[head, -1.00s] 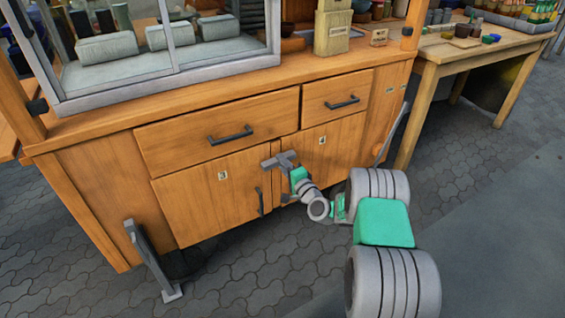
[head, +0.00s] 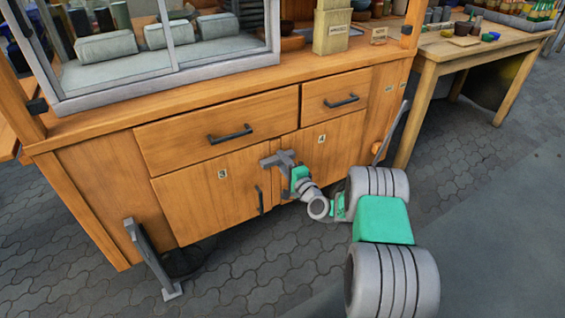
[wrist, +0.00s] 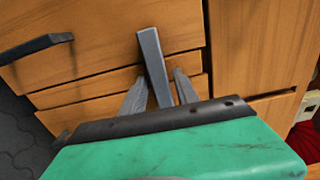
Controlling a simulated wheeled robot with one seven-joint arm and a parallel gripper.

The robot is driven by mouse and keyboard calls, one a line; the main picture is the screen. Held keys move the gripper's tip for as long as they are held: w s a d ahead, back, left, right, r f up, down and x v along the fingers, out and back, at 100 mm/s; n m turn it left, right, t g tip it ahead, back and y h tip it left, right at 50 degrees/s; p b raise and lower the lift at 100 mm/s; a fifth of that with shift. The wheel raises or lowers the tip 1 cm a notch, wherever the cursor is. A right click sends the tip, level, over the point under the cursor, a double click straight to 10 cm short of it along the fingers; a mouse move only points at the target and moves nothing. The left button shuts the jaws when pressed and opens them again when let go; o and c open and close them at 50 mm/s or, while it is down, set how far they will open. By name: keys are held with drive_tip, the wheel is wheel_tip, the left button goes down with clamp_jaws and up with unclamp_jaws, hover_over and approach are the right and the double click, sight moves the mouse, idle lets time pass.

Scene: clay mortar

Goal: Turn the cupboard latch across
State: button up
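The latch (wrist: 153,60) shows in the wrist view as a grey bar on the wooden front, slightly tilted. My gripper (wrist: 160,82) has one finger on each side of the bar. The fingers stand apart, with a narrow gap to the bar on the right; contact on the left is unclear. In the head view my gripper (head: 275,160) is at the cupboard front, by the seam between door 3 (head: 205,200) and door 4 (head: 335,148). It mostly hides the latch there. Both doors look closed.
Two closed drawers with dark handles (head: 230,134) (head: 341,102) lie above the doors. A dark door handle (head: 260,200) is just below my gripper. A grey leg (head: 150,260) stands at the lower left. A wooden table (head: 430,75) is on the right. Paving in front is open.

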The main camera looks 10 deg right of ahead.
drive_tip(key=shift+o, duration=0.5)
drive_tip(key=shift+s, duration=0.1)
drive_tip(key=p+v, duration=0.1)
drive_tip(key=v, duration=0.6)
drive_tip(key=shift+s, duration=0.25)
drive_tip(key=shift+d, duration=0.1)
